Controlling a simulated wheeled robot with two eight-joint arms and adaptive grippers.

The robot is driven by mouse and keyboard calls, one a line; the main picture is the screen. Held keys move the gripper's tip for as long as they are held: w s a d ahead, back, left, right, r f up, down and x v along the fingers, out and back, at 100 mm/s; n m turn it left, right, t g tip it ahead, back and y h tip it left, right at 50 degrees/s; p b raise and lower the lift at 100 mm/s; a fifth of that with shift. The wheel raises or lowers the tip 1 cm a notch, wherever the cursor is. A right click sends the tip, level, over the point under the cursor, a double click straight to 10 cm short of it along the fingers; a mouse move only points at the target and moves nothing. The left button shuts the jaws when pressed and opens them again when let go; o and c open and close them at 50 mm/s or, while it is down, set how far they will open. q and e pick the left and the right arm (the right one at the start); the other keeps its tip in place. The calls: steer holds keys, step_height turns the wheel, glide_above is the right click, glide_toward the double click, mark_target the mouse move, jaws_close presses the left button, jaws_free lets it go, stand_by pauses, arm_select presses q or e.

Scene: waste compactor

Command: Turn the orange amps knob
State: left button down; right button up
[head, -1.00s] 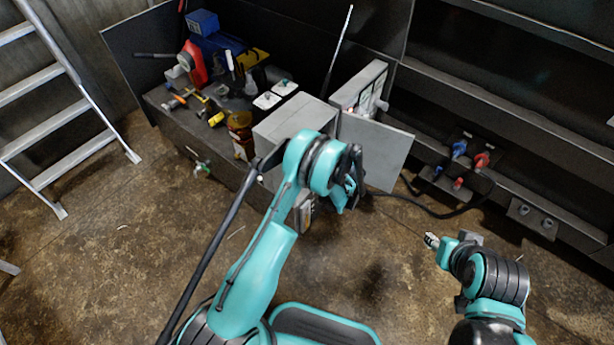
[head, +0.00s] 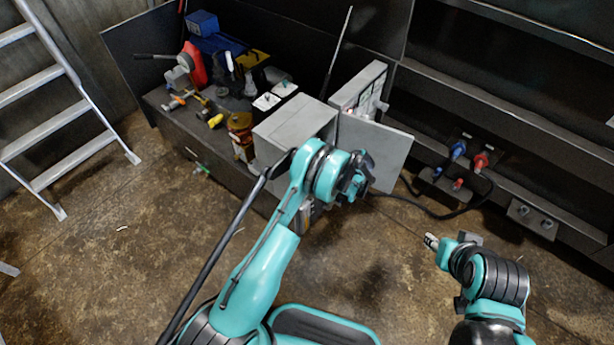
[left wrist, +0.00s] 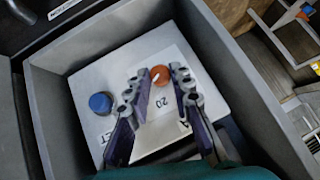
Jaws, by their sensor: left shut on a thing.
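The orange amps knob (left wrist: 160,75) is round with a white mark, on a white panel inside a grey box. My left gripper (left wrist: 160,74) has its two fingers on either side of the knob and is shut on it in the left wrist view. A label reading 20 and an A is on the panel below the knob. In the head view my left gripper (head: 358,180) is at the front of the grey box (head: 293,122), and the knob is hidden there. My right gripper (head: 433,241) is low at the right, away from the box; its jaws are unclear.
A blue knob (left wrist: 101,103) sits left of the orange one, inside the box walls. An open cabinet door (head: 375,150) stands beside the box. Tools crowd the bench at the left. Red and blue plugs (head: 459,150) and a black cable are at the right.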

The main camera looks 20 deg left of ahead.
arm_select(q)
steer(key=shift+w+d+f+m+g+y, duration=0.15)
steer(key=shift+m+g+y, duration=0.15)
steer(key=shift+g, duration=0.25)
steer(key=shift+w+a+m+g+y, duration=0.1)
steer(key=shift+m+g+y, duration=0.1)
steer(key=shift+m+g, duration=0.3)
steer(key=shift+g, duration=0.25)
steer(key=c, duration=1.3)
jaws_free()
steer(key=shift+c, duration=0.2)
steer(key=v, duration=1.2)
steer(key=shift+d+f, duration=0.1)
